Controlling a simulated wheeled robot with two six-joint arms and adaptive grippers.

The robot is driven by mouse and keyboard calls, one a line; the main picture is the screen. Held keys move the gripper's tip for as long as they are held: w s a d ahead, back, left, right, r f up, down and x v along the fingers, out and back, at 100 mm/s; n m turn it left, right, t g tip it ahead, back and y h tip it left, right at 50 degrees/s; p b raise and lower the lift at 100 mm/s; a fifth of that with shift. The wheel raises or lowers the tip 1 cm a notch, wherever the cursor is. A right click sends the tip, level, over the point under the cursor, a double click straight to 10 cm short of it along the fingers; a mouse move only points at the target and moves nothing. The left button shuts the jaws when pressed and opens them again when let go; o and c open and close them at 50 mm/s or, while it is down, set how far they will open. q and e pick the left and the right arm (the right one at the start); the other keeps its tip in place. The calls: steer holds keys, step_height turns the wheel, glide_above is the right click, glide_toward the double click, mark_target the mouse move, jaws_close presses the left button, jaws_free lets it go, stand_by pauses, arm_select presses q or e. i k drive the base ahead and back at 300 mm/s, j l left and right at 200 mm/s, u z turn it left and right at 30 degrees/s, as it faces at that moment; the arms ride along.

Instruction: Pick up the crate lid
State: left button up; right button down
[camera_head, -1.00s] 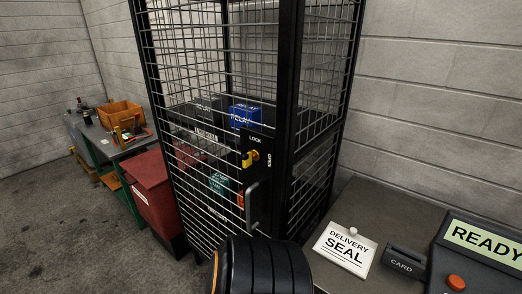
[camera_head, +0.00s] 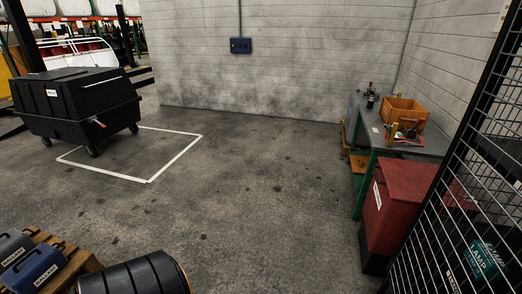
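I cannot make out a separate crate lid in the head view. An orange crate (camera_head: 404,112) stands on the workbench at the right, and its top looks open. Neither of my grippers is in view.
The workbench (camera_head: 424,146) stands against the right wall, with a red bin (camera_head: 399,208) before it. A mesh cage (camera_head: 457,215) fills the right edge. A black wheeled cart (camera_head: 75,103) stands at left by a white floor outline. Labelled cases (camera_head: 38,266) rest on a pallet. Middle floor is clear.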

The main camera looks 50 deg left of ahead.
mark_target(364, 163)
steer(key=u, duration=0.65)
steer(key=i+j+u, duration=0.15)
steer(key=i+u, duration=0.3)
steer(key=i, duration=0.4)
steer(key=i+u, duration=0.1)
steer(key=i, duration=3.05)
steer(key=i+j+z, duration=0.1)
steer(key=i+z, duration=0.3)
steer(key=i+j+z, duration=0.35)
steer(key=i, duration=0.25)
steer(key=i+j+z, duration=0.25)
steer(key=i+z, duration=0.15)
steer(key=i+j+z, duration=0.4)
steer(key=i+j, duration=0.05)
steer(key=j, duration=0.05)
